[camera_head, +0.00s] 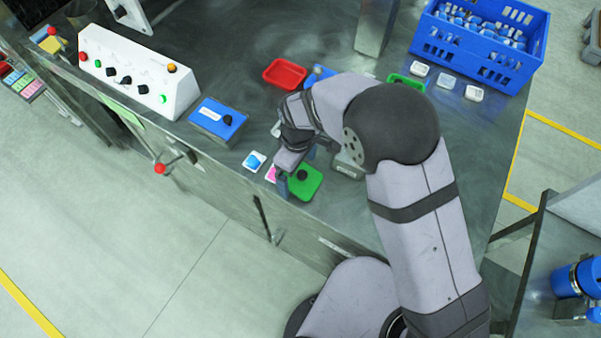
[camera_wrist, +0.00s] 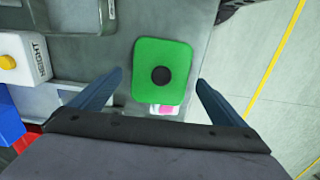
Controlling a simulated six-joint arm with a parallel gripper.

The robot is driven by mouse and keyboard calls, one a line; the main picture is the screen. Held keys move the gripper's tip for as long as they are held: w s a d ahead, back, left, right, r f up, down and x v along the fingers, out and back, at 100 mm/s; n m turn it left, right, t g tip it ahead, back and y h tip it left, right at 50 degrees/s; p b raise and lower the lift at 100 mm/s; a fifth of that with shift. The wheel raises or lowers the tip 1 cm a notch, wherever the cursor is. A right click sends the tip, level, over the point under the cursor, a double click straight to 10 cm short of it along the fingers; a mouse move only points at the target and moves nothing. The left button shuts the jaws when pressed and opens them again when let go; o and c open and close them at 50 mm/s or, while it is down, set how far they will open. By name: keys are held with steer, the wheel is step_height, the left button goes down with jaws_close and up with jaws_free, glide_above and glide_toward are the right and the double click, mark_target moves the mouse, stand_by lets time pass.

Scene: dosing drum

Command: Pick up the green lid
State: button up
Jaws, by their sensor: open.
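The green lid (camera_head: 307,184) is a flat, rounded square with a black knob in its middle. It lies near the front edge of the metal table, and it also shows in the wrist view (camera_wrist: 162,58). My gripper (camera_head: 291,181) is at the lid in the head view, and its own arm partly covers the place. In the wrist view the two blue fingers of my gripper (camera_wrist: 158,82) stand wide apart, on the left and right of the lid, with nothing held between them. Whether the fingers are level with the knob cannot be told.
A small pink-and-white piece (camera_wrist: 164,109) lies beside the lid. A blue crate (camera_head: 480,42) stands at the back right. A yellow-topped weight block (camera_wrist: 20,62) is left.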

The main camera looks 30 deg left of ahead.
steer(key=shift+f, duration=0.6)
steer(key=c, duration=1.1)
steer(key=shift+c, duration=0.2)
